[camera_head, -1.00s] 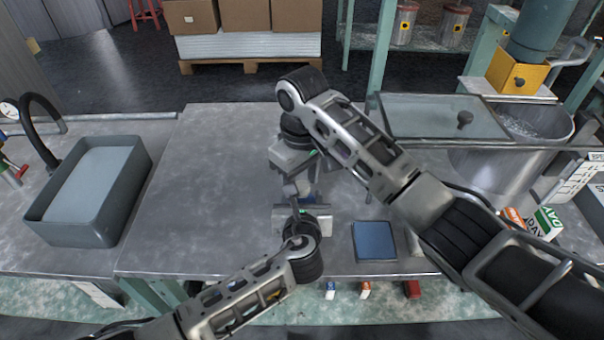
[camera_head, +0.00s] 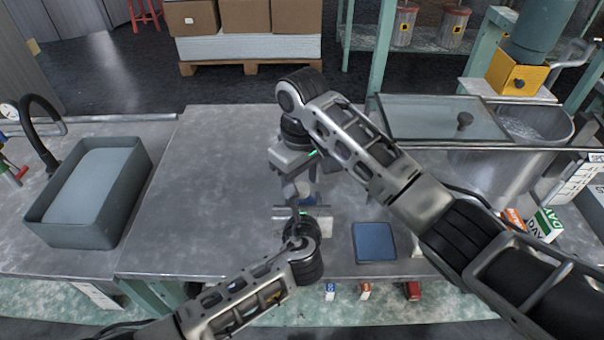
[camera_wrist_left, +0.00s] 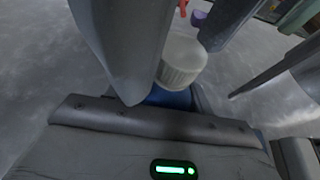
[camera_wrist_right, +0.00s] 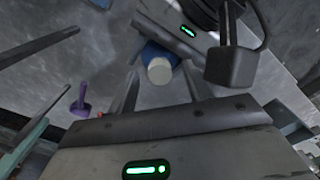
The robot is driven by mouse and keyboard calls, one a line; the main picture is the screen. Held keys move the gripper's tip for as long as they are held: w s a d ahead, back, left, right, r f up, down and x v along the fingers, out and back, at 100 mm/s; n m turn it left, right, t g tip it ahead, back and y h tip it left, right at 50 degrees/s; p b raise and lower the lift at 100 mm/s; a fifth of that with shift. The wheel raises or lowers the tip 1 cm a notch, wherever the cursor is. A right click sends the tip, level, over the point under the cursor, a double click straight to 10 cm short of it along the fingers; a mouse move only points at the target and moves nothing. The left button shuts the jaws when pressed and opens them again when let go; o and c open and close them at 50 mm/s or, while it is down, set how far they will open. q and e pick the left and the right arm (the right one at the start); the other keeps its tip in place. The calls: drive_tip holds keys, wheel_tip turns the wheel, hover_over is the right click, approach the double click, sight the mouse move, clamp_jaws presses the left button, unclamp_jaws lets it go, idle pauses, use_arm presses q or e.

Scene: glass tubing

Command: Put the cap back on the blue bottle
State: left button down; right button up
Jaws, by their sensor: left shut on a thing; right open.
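The blue bottle (camera_wrist_right: 155,53) is at my left gripper, with the white cap (camera_wrist_right: 160,70) at its top. The left wrist view shows the ribbed cap (camera_wrist_left: 181,60) above the blue body (camera_wrist_left: 170,98); whether it is fully seated I cannot tell. My left gripper (camera_head: 302,212) is shut on the bottle, whose body is partly hidden by the gripper. My right gripper (camera_wrist_right: 160,85) is open, with its fingers apart on either side of the cap in the right wrist view. In the head view my arms hide most of the bottle.
A blue square pad (camera_head: 375,243) lies right of my left gripper. A purple item (camera_wrist_right: 80,106) stands nearby in the right wrist view. A grey basin (camera_head: 72,222) is at the left, a large metal pot (camera_head: 490,175) at the right. The bench between basin and arms is clear.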

wheel_tip(320, 180, up, 12)
idle(0.5)
use_arm(q)
drive_tip(key=shift+c, duration=2.4)
unclamp_jaws()
